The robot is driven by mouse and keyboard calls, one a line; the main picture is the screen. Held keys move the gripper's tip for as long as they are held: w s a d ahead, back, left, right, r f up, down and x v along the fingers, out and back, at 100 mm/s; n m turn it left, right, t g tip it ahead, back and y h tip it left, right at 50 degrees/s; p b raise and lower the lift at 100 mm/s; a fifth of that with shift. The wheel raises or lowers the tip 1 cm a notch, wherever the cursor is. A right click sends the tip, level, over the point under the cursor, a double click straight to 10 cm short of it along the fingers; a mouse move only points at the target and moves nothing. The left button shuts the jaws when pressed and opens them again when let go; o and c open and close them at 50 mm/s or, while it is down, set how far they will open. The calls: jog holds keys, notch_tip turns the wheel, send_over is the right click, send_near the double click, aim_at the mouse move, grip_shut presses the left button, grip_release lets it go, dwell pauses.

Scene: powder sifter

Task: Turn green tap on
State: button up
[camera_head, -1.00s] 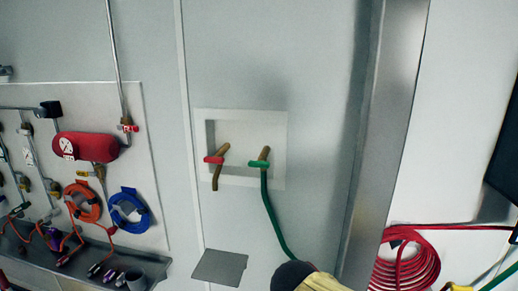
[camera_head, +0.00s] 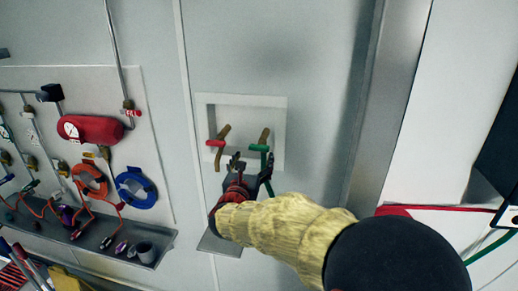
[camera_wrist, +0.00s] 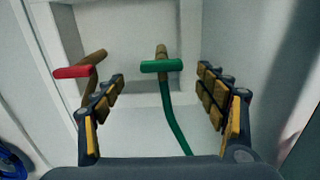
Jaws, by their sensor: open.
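The green tap (camera_head: 259,148) has a crosswise green handle on a brass stem and sits in a recessed white wall box. It also shows in the wrist view (camera_wrist: 161,66), with a green hose (camera_wrist: 174,120) running down from it. My gripper (camera_head: 252,168) is open just below and in front of the box. In the wrist view its padded fingers (camera_wrist: 162,98) stand apart, one on each side of the hose, with the green handle ahead, between and beyond them. No contact with the handle shows. The red tap (camera_wrist: 74,71) is left of the left finger.
The wall box (camera_head: 286,126) has a raised frame around both taps. A metal post (camera_head: 375,110) stands to the right. A panel with a red cylinder (camera_head: 90,129) and coiled hoses, including a blue one (camera_head: 137,187), is on the left. The wall above the box is clear.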

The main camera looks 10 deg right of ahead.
aim_at(258, 150)
jog(key=shift+p+x, duration=0.75)
jog(key=shift+x, duration=3.25)
jog(key=shift+s+d+f, duration=0.1)
jog(key=shift+f, duration=0.1)
jog(key=shift+c, duration=1.3)
jog(key=c, duration=0.9)
